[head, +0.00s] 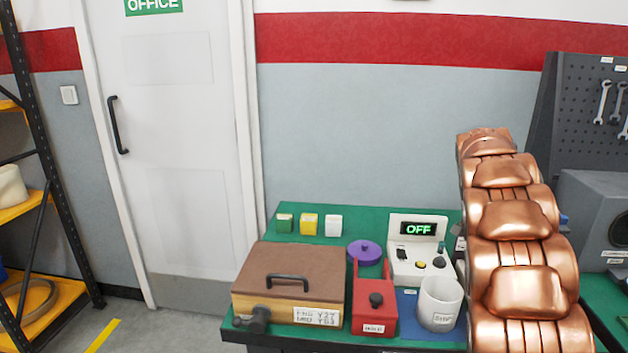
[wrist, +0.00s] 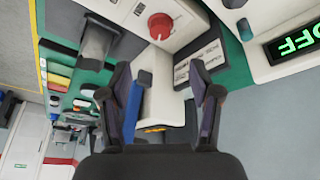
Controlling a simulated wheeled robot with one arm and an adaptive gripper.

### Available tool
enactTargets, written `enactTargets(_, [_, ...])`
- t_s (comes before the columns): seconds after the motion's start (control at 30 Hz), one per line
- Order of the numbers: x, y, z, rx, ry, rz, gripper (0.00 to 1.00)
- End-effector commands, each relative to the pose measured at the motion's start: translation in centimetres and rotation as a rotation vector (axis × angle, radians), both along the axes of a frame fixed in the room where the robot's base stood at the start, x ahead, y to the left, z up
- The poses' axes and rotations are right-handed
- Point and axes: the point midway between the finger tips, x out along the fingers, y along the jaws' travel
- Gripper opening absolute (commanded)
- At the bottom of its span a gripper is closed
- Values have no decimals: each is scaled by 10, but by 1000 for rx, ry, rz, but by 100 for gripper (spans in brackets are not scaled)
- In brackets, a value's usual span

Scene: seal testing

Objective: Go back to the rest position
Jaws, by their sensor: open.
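My copper-coloured arm (head: 525,250) rises at the right of the head view, in front of the green bench. Its gripper is hidden there. In the wrist view my gripper (wrist: 163,92) has its two dark fingers spread wide apart. A white object with a blue bar (wrist: 134,108) shows between and beyond the fingers. I cannot tell how far it is from them, and nothing is seen gripped. A red knob (wrist: 160,26) on a pale device lies beyond the fingertips.
The green bench (head: 375,217) holds a brown-lidded box (head: 268,263), a red holder (head: 374,318), a purple lid (head: 364,251), a white cup (head: 438,303) and a tester reading OFF (head: 405,268). A grey machine (head: 596,215) stands right of my arm. Floor shows at left.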

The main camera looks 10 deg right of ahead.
Motion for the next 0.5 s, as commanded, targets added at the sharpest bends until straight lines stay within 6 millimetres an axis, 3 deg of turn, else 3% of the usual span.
enactTargets(0.17, [-9, 23, 8, 13, 25, 40, 63])
enactTargets(0.5, [-64, 126, 35, 77, 125, 243, 63])
